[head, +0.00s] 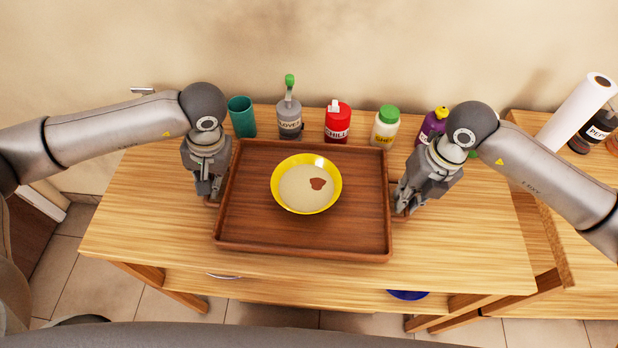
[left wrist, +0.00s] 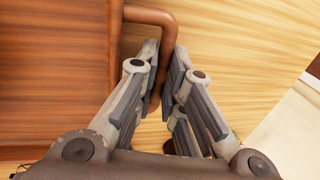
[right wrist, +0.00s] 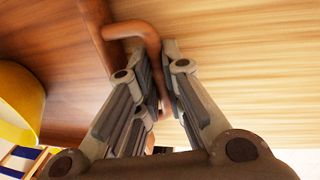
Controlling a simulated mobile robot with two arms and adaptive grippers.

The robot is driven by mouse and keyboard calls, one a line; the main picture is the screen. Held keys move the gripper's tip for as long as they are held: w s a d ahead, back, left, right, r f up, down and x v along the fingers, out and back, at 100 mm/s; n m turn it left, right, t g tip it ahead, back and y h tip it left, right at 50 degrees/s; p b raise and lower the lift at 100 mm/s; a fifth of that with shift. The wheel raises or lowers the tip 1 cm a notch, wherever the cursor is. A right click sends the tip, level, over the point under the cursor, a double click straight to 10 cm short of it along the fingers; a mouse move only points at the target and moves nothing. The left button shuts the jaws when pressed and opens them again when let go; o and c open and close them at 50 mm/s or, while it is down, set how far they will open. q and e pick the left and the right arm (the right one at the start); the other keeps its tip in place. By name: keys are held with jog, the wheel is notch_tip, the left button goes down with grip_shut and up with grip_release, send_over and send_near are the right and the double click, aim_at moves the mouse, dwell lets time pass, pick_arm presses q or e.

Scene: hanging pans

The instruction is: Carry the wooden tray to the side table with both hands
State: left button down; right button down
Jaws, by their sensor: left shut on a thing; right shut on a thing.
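The brown wooden tray (head: 350,235) is on the light wooden table in the head view, with a handle at each side. A yellow bowl (head: 332,180) with pale contents and a red-brown patch stands in the tray. My left gripper (head: 209,200) is at the tray's left side, shut on the left handle (left wrist: 168,65). My right gripper (head: 405,209) is at the right side, shut on the right handle (right wrist: 153,60). The tray looks level. I cannot tell whether it touches the tabletop.
At right, another wooden table holds a paper roll (head: 578,112) and a pepper bottle (head: 597,131).

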pick_arm(q)
jog(key=shift+f+b, duration=0.3)
jog(key=shift+f, duration=0.15)
pick_arm(e)
jog(key=shift+f, duration=0.45)
pick_arm(q)
jog(key=c, duration=1.5)
grip_release()
jog(key=shift+c, duration=0.2)
pick_arm(e)
jog(key=c, duration=1.5)
grip_release()
jog(key=shift+c, duration=0.2)
jog(key=shift+r, duration=0.15)
pick_arm(q)
jog(key=v, duration=1.2)
pick_arm(e)
notch_tip(320, 180, up, 12)
jog(key=d, duration=0.2)
jog(key=shift+f, duration=0.2)
pick_arm(q)
jog(key=shift+r, duration=0.1)
